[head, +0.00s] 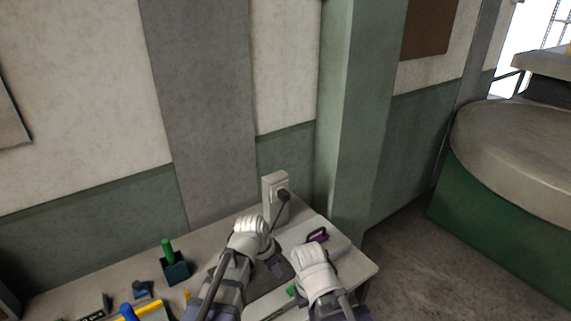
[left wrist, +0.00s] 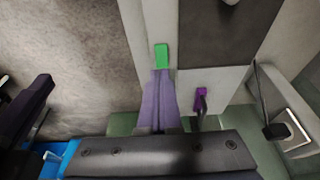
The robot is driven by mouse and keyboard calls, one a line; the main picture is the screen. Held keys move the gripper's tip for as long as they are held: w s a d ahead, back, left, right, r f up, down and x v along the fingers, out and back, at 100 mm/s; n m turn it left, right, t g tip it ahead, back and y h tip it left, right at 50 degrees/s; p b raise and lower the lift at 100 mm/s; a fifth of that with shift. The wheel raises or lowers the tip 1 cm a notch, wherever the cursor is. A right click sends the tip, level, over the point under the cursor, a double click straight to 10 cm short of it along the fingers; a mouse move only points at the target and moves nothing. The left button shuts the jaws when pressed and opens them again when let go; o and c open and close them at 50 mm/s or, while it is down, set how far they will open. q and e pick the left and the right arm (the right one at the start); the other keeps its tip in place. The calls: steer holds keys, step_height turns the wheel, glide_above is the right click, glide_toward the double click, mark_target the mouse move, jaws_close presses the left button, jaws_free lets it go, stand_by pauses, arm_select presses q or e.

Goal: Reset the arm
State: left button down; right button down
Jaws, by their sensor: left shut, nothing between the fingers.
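My left gripper (head: 277,269) is above the right part of the table, with its grey-purple fingers low beside its white casing. In the left wrist view its fingers (left wrist: 160,98) are together, with only a thin seam and nothing between them. A green piece (left wrist: 161,56) shows just beyond the fingertips; I cannot tell whether they touch it. My right arm's white casing (head: 315,268) is to the right of the left one, over the table's front right; its fingers are hidden.
A wall socket box (head: 274,192) with a black plug (head: 283,195) stands behind the left gripper. A purple-handled item (head: 317,236) lies on the table (head: 225,226). A green-handled tool in a dark holder (head: 175,268) and blue and yellow items (head: 128,311) are at left.

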arm_select(q)
steer(key=s+a+f+n+g+y+b, duration=0.1)
steer(key=s+f+n+y+b, duration=0.3)
steer(key=s, duration=0.9)
step_height(320, 180, down, 3)
steer(key=n+g+b, duration=0.1)
steer(key=n, duration=0.1)
steer(key=shift+a+n+b, duration=0.35)
steer(key=shift+n, duration=0.05)
